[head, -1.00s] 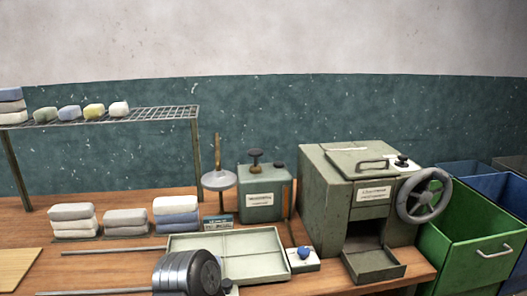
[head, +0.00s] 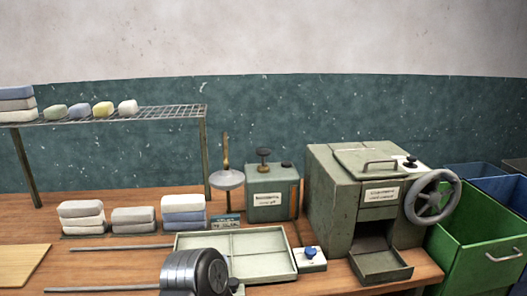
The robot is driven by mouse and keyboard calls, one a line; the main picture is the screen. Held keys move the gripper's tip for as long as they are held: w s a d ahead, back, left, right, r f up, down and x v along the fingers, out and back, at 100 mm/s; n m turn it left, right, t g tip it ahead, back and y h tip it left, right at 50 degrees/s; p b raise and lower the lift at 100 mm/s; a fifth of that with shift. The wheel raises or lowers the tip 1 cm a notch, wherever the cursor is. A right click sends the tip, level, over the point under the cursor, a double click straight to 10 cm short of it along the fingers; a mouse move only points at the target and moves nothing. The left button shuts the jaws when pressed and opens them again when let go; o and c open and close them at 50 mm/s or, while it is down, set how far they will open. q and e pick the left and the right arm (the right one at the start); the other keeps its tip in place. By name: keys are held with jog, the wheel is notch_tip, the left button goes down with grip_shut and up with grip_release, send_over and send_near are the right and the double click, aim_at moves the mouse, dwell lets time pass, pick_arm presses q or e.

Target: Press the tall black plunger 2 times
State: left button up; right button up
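A tall black plunger (head: 263,154) with a round dark cap and short stem stands upright on top of a small green box (head: 272,200) at the back of the bench. The box has a white label, too small to read. A second, shorter dark knob (head: 285,164) sits at the right of the same box top. Nothing touches the plunger.
A large green machine (head: 335,200) with a handwheel (head: 432,196) stands right of the box. A burner-like stand (head: 227,178) is left.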

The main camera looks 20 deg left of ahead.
pick_arm(q)
jog(key=shift+c, duration=0.3)
grip_shut()
dwell(1.3)
